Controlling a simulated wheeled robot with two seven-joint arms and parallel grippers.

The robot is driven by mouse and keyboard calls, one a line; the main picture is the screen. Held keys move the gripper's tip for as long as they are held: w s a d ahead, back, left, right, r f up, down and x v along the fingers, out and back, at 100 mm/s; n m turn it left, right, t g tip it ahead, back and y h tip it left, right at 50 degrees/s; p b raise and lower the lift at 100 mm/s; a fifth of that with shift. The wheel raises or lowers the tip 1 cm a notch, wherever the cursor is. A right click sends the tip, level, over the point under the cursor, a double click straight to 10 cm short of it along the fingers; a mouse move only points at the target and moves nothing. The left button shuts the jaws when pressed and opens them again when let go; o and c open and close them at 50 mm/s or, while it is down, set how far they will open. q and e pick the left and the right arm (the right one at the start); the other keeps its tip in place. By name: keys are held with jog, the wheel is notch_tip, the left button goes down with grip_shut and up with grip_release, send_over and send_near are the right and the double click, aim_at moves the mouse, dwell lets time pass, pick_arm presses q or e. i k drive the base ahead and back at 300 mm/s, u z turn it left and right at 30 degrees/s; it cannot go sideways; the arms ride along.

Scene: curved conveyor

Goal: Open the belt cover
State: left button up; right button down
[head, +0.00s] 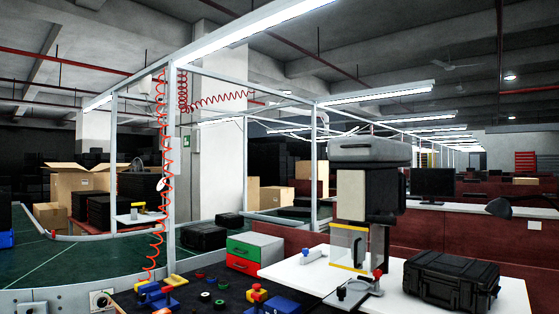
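A drill-press-like machine (365,196) stands at a white table right of the middle. The long grey rounded housing (369,151) on its top looks like the belt cover. It lies flat over the head, and I see no gap under it. Below it are a light grey body and a dark block. A clear guard (346,247) with a yellow frame hangs under the head. Neither of my grippers shows in the head view.
A black case (451,279) lies on the white table (510,297) right of the machine. A green and red drawer box (256,253) stands to its left. Coloured small parts lie on a dark bench in front. A green conveyor (60,262) curves at left, beside a metal frame post (171,160).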

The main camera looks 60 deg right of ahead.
aim_at(374, 151)
jog(key=u, duration=0.1)
jog(key=i, duration=1.15)
jog(key=z, duration=1.7)
